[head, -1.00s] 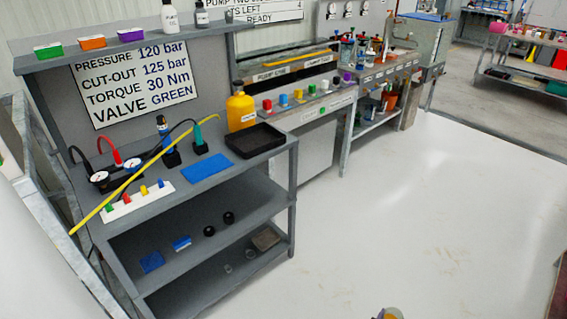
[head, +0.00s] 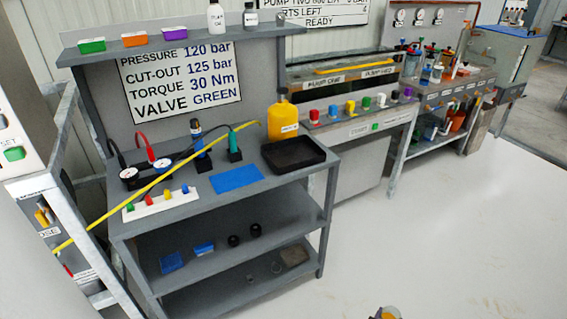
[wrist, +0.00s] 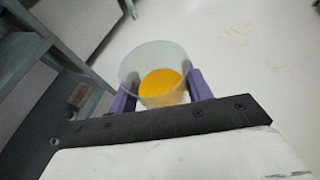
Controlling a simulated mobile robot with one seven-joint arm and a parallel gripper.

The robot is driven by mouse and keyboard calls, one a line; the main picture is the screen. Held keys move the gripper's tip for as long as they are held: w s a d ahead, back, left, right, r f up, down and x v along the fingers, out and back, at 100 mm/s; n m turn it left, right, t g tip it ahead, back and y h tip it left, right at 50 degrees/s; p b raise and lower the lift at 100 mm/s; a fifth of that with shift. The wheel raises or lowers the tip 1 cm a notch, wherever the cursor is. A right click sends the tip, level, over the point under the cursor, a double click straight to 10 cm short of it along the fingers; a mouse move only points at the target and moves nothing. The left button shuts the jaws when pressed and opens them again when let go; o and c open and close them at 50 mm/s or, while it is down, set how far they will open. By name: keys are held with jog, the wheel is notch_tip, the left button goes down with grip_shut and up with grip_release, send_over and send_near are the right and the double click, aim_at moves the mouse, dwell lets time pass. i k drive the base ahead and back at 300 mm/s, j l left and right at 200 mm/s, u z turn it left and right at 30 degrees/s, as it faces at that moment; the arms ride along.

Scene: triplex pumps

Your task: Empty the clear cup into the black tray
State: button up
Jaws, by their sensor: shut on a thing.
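The clear cup (wrist: 157,62) is in my gripper (wrist: 163,92), between its purple fingers in the wrist view. The cup has yellow-orange contents (wrist: 161,83) and looks roughly upright. My gripper is shut on it, out over the open floor in front of the bench. At the bottom edge of the head view a small part of the cup with its yellow contents (head: 386,313) shows. The black tray (head: 293,153) lies on the right end of the grey bench top and looks empty. The tray is well apart from my gripper.
On the bench top (head: 205,207), a yellow jug (head: 282,119) stands behind the tray and a blue mat (head: 237,178) lies left of it. A yellow hose (head: 155,182) crosses the left side. Lower shelves hold small parts. The floor (head: 430,245) right of the bench is clear.

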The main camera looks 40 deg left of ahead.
aim_at(289, 155)
jog(key=i+l+u, duration=0.65)
jog(key=u, duration=0.15)
jog(key=l, duration=0.1)
